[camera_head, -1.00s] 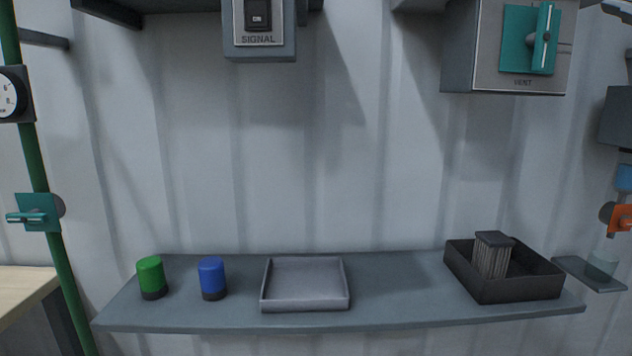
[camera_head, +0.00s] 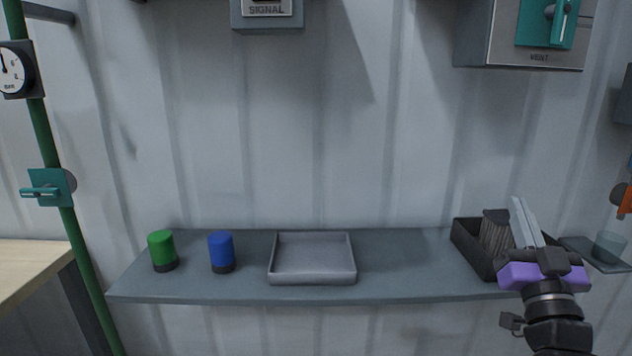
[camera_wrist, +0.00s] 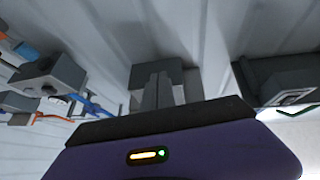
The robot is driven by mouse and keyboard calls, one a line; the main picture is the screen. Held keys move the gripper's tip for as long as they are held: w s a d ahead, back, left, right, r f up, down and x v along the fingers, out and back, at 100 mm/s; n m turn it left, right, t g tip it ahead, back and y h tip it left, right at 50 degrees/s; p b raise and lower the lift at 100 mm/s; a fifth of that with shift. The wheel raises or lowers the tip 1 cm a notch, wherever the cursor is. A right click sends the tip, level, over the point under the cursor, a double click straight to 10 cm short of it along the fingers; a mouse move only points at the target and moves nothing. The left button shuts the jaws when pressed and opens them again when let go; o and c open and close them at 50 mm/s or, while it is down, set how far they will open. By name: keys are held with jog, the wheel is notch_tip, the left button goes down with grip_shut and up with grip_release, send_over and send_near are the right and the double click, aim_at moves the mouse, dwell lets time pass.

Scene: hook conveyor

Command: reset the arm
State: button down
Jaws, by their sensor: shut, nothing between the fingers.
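My gripper (camera_head: 522,208) is at the lower right of the head view, with its purple body and pale fingers pointing up. The fingers are shut with nothing between them. It stands in front of the dark bin (camera_head: 468,246) on the shelf and hides part of it. In the wrist view the shut fingers (camera_wrist: 158,92) show above the purple body, against the pale wall and grey boxes.
A grey shelf (camera_head: 405,265) holds a green cylinder (camera_head: 161,247), a blue cylinder (camera_head: 221,250) and an empty grey tray (camera_head: 312,258). A ribbed dark block (camera_head: 496,235) sits in the bin. A green pipe (camera_head: 48,150) with a teal valve (camera_head: 47,187) stands left. A switch box (camera_head: 525,35) hangs upper right.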

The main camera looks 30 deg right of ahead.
jog(key=s+a+f+n+y, duration=0.15)
jog(key=a+f+y, duration=0.25)
jog(key=a+f, duration=0.55)
jog(key=s+a+f+n+y, duration=0.1)
jog(key=s+a+f+y, duration=0.2)
jog(key=a+f, duration=0.65)
jog(key=s+a+f+n+g+y, duration=0.1)
jog(key=s+a+f+n+y, duration=0.2)
jog(key=s+a, duration=0.5)
jog(key=s+a+f+n+g+y, duration=0.2)
jog(key=s+a+f+n+y, duration=0.1)
jog(key=s+a+f+y, duration=0.2)
jog(key=s+a+f, duration=0.2)
jog(key=a, duration=0.1)
jog(key=shift+s+y, duration=0.4)
jog(key=shift+a, duration=0.1)
